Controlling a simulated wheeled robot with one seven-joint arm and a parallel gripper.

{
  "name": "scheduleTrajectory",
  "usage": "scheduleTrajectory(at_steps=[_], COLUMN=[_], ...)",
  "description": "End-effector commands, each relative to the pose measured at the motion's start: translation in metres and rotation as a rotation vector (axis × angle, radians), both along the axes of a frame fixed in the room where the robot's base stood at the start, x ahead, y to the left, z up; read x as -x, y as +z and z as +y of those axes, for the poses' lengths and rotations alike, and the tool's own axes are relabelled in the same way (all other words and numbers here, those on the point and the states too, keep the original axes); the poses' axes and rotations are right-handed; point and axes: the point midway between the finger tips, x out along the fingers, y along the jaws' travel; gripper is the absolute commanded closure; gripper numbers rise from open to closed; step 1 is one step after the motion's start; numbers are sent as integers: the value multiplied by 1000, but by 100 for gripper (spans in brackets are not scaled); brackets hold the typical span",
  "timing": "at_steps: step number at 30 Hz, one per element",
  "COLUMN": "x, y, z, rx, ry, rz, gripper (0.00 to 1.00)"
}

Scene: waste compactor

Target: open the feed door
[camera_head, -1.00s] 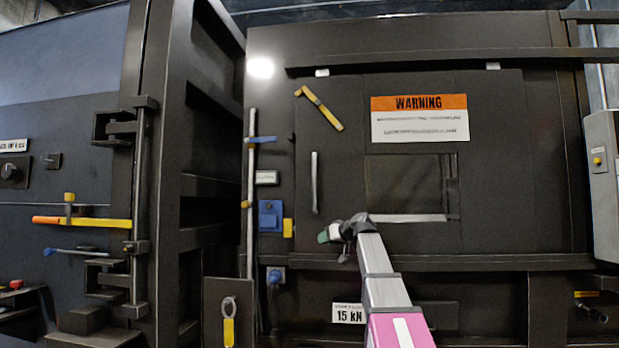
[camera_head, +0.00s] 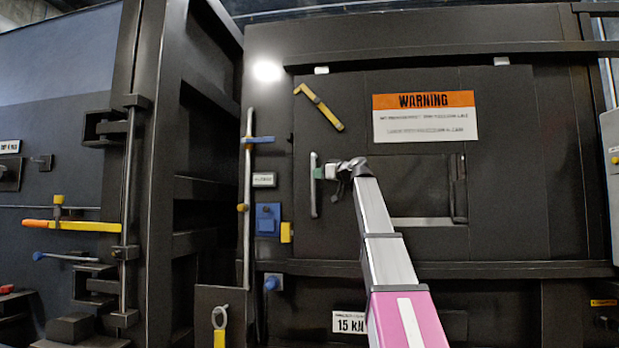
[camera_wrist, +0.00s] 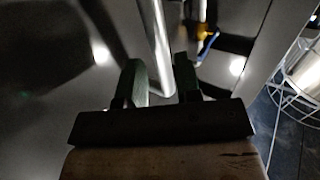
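The feed door (camera_head: 345,235) is a dark panel with an orange and white warning sign (camera_head: 424,117) and a window-like recess. It looks closed. A grey vertical bar handle (camera_head: 314,205) is near its left edge. My gripper (camera_head: 319,172) is at the upper half of this handle, coming from the right. In the wrist view my gripper (camera_wrist: 160,75) has its two green fingers apart, with the handle bar (camera_wrist: 154,35) lying between or just beyond them. I cannot tell whether either finger touches it. A yellow lever (camera_head: 320,107) sits tilted at the door's upper left.
A vertical rod (camera_head: 248,200) with blue and yellow fittings stands left of the door. A blue box (camera_head: 268,218) is beside it. A dark frame column (camera_head: 150,200) stands further left, and a rail (camera_head: 440,60) runs above the door. A grey box (camera_head: 611,170) is at the right edge.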

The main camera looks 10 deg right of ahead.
Motion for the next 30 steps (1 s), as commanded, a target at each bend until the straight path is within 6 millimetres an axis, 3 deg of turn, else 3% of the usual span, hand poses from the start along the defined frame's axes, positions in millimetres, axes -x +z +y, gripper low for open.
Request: scheduleTrajectory(at_steps=[3,9,23,27,30], x=[-20,-40,-48,-48,-48], y=[1,1,0,-1,-1], z=[14,30,38,38,38], rx=[0,1,0,1,0], ry=[2,0,0,0,0], rz=[1,1,0,1,1], gripper=[68,68,68,100,100])
